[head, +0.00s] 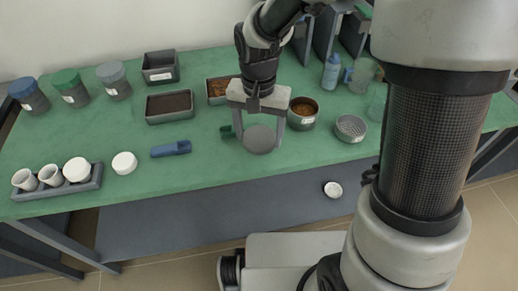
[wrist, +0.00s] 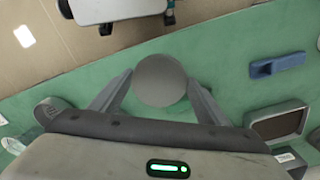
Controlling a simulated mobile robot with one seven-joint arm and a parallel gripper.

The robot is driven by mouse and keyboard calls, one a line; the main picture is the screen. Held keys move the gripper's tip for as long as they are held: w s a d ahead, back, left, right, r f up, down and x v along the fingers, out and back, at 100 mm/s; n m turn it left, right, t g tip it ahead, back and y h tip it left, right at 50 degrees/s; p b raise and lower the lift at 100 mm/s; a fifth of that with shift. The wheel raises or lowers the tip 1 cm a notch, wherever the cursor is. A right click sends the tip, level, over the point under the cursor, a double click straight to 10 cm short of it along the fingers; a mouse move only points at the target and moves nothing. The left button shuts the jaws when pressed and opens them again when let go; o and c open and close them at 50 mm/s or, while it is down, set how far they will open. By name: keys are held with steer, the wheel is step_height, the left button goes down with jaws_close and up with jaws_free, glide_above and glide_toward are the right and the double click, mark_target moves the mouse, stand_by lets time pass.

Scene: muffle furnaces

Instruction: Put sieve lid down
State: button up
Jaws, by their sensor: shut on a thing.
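The sieve lid (head: 259,140) is a plain grey disc. My gripper (head: 259,130) is shut on it, with one finger on each side of its rim. In the wrist view the lid (wrist: 160,80) lies flat between the fingertips of my gripper (wrist: 160,84), over the green bench top. I cannot tell whether it touches the bench. A round metal sieve (head: 350,128) with a perforated face stands on the bench to the right.
A tin of brown material (head: 303,113) stands close to the right finger. A green object (head: 227,132) lies by the left finger. A blue scoop (head: 171,148) and a dark-filled tray (head: 169,106) are further left. The green bench top (head: 215,170) is clear toward its front edge.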

mark_target(259, 139)
steer(key=shift+f+b, duration=0.45)
steer(key=shift+f, duration=1.85)
steer(key=shift+f, duration=0.2)
steer(key=o, duration=1.1)
